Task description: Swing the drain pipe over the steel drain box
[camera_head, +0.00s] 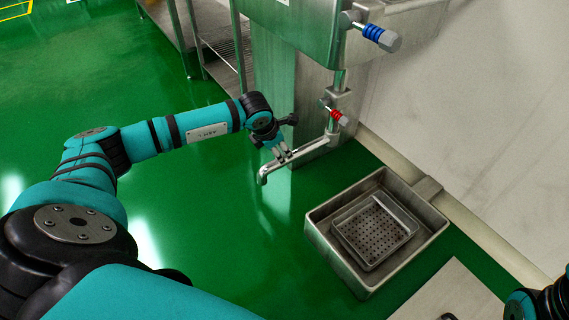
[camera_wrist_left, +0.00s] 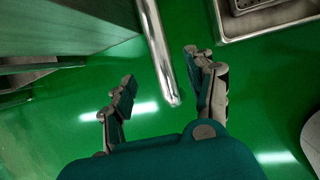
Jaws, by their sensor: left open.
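The drain pipe (camera_head: 305,153) is a bare steel tube running from the machine's vertical pipe toward the lower left. Its bent-down outlet end (camera_head: 263,178) hangs over green floor, left of the steel drain box (camera_head: 333,262). My left gripper (camera_head: 283,153) is open at the pipe, near its outlet end. In the left wrist view, the pipe (camera_wrist_left: 158,50) runs between the two spread fingers of my left gripper (camera_wrist_left: 160,68), closer to the right finger. I cannot tell whether a finger touches it. The drain box corner shows at upper right (camera_wrist_left: 228,30). My right gripper is out of view.
A perforated steel tray (camera_head: 375,232) sits inside the box. A red-ringed valve handle (camera_head: 338,117) and a blue-ringed one (camera_head: 380,38) stick out above the pipe. The machine body (camera_head: 275,85) stands behind, with a wall (camera_head: 490,130) to the right. Floor left of the box is clear.

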